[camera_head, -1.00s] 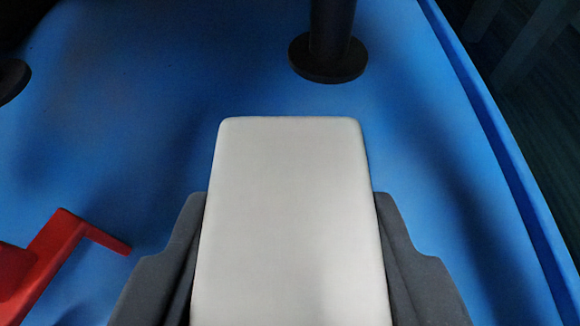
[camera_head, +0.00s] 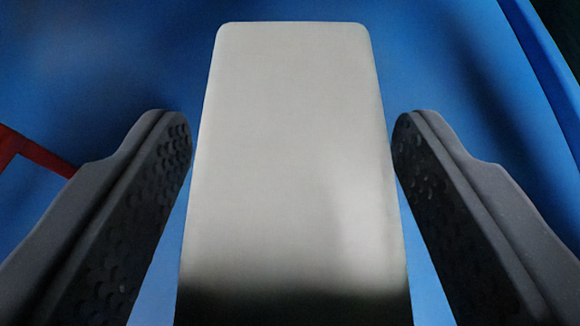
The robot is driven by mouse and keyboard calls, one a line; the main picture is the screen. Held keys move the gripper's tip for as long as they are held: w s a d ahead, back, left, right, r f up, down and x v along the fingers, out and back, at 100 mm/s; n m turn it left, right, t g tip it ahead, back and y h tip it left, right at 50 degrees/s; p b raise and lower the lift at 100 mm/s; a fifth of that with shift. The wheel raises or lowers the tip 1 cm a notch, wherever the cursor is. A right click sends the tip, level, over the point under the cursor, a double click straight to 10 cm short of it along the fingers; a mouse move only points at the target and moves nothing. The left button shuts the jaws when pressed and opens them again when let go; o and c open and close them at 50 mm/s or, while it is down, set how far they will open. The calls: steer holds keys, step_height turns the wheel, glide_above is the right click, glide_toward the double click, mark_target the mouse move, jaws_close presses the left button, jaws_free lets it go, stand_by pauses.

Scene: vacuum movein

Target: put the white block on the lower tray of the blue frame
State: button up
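The white block (camera_head: 292,150) fills the middle of the view, its long side running away from me. It is on or just over the blue tray surface (camera_head: 110,70); the contact under it is hidden. My gripper (camera_head: 292,130) is open, with one dark grey finger on each side of the block. A narrow strip of blue shows between the block and each finger, so the fingers look clear of it. The near end of the block is in shadow and cut off by the frame.
A red part (camera_head: 35,152) lies at the left edge, beside the left finger. The raised rim of the blue tray (camera_head: 545,65) runs down the right side. Bare blue surface lies beyond the block.

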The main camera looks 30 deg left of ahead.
steer(key=shift+r, duration=0.1)
steer(key=shift+s+d+r, duration=0.15)
steer(key=shift+s, duration=0.05)
steer(key=p+v, duration=0.3)
steer(key=v, duration=0.8)
steer(key=shift+p, duration=0.35)
steer(key=shift+s+r, duration=0.1)
